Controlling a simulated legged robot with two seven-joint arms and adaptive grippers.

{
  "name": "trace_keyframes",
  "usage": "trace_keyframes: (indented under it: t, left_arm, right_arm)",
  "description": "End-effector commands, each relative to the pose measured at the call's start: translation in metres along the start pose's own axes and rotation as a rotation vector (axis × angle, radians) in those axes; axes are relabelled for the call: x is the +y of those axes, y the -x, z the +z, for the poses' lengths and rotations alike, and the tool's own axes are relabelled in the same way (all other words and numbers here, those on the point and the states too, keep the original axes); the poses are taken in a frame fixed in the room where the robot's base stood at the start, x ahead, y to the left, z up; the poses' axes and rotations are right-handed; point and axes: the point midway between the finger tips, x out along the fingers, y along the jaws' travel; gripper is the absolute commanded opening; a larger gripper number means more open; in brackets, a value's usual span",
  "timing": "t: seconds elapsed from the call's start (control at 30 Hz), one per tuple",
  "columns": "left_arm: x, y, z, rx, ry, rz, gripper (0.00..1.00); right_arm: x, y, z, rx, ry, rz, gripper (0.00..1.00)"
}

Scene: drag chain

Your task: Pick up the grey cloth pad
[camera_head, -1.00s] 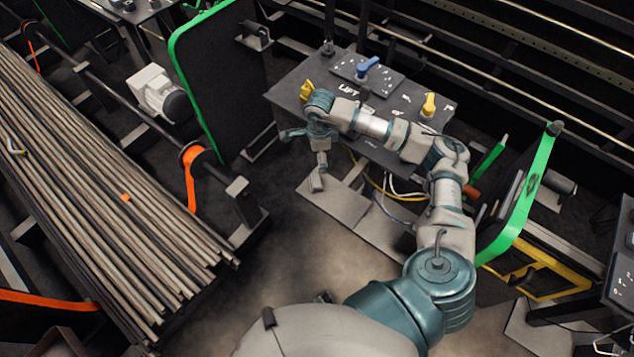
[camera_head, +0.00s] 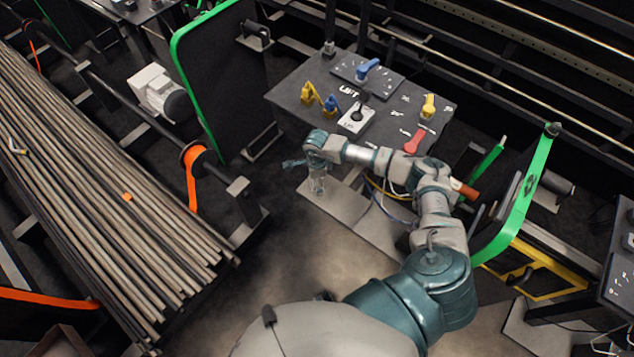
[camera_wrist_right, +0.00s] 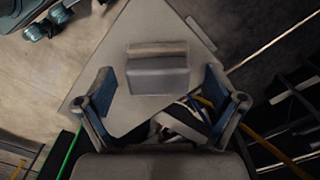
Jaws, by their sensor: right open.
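The grey cloth pad (camera_wrist_right: 157,72) shows in the right wrist view as a small folded grey block. It lies on a flat light grey plate (camera_wrist_right: 158,22), between and slightly beyond my open right fingers. My right gripper (camera_wrist_right: 158,85) has one finger on each side of the pad, with a visible gap on both sides. In the head view my right gripper (camera_head: 309,173) hangs low over the left end of the plate (camera_head: 347,215), in front of the control console. There the pad is mostly hidden or hard to tell from the gripper. My left gripper is out of view.
The console (camera_head: 290,100) carries yellow, blue and red handles just behind my right arm. A green-edged dark panel (camera_head: 220,90) stands to the left. Long rods (camera_head: 90,190) fill the far left. A green guard (camera_head: 520,215) stands right of my arm. Cables hang under the console.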

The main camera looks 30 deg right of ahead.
Motion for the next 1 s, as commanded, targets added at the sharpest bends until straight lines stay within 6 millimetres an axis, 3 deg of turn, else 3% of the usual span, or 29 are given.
trace_keyframes:
  t: [0.17,0.43,0.53,0.57,0.77,1.0]
  left_arm:
    - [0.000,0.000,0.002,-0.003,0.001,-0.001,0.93]
    - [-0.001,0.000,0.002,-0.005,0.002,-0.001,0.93]
    - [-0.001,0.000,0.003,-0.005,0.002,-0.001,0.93]
    - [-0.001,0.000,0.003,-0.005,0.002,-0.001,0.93]
    - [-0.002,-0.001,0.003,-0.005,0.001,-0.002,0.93]
    - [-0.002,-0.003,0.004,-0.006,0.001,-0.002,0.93]
  right_arm:
    - [0.000,0.000,0.000,0.000,0.000,0.000,0.94]
    - [0.000,0.000,0.000,0.000,0.000,0.000,0.26]
    - [0.000,0.000,0.000,0.000,0.000,0.001,0.25]
    - [0.000,-0.001,0.000,0.000,0.000,0.001,0.20]
    - [0.000,0.000,0.000,0.000,0.000,0.002,0.20]
    - [0.000,0.019,0.000,-0.002,0.000,-0.001,0.20]
